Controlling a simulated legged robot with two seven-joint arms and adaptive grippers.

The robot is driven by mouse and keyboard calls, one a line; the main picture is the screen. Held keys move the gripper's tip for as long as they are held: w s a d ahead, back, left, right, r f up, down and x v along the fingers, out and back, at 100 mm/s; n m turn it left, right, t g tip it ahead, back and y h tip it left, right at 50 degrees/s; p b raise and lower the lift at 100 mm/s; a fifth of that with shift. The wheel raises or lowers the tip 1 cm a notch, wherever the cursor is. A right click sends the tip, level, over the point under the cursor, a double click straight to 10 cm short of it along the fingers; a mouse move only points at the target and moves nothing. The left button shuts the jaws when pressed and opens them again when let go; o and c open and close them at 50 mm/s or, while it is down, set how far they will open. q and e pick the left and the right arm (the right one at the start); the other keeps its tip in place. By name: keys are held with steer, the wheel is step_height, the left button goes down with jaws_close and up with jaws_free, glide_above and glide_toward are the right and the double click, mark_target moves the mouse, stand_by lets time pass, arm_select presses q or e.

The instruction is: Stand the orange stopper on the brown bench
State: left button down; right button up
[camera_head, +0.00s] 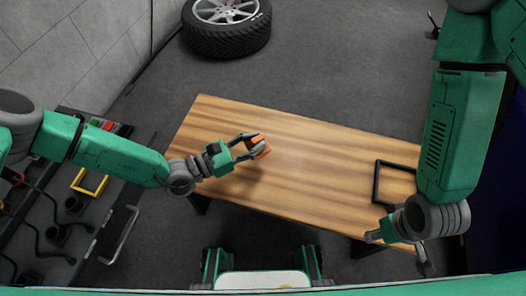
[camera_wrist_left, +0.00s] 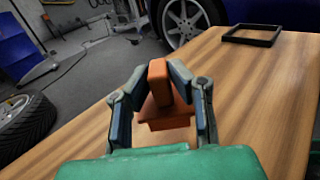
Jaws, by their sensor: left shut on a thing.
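The orange stopper (camera_head: 259,147) is between the fingers of my left gripper (camera_head: 248,146), over the middle-left part of the brown bench (camera_head: 310,143). In the left wrist view the stopper (camera_wrist_left: 161,84) shows a narrow upright grip, pinched by the fingers, above a wider base. A shadow on the bench lies apart from it in the head view, so it looks held a little above the wood. My right gripper (camera_head: 401,249) is at the bench's front right edge, partly hidden by its wrist; its fingers are unclear.
A black square frame (camera_head: 377,181) lies on the bench's right part, partly behind my right arm. A tyre (camera_head: 228,26) lies on the floor behind. A dark cart (camera_head: 125,236) with a yellow frame (camera_head: 89,182) stands left. Bench wood around the stopper is clear.

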arm_select(q)
steer(key=shift+f, duration=0.75)
arm_select(e)
steer(key=shift+f, duration=0.4)
arm_select(q)
steer(key=f, duration=0.1)
steer(key=f+b, duration=0.2)
steer(key=shift+d+f, duration=0.2)
steer(key=shift+d, duration=0.05)
arm_select(e)
steer(key=shift+d+f, duration=0.2)
steer(key=shift+f, duration=0.7)
arm_select(q)
steer(key=shift+r, duration=0.1)
steer(key=c, duration=1.5)
jaws_free()
steer(key=shift+a, duration=0.15)
arm_select(e)
steer(key=shift+a+r, duration=0.15)
steer(key=shift+a, duration=0.05)
arm_select(q)
steer(key=shift+o, duration=0.2)
steer(key=p+v, duration=0.2)
steer(key=v, duration=0.5)
steer(key=shift+s+a, duration=0.1)
steer(key=shift+a, duration=0.15)
arm_select(e)
step_height(320, 180, up, 2)
steer(key=shift+r, duration=0.1)
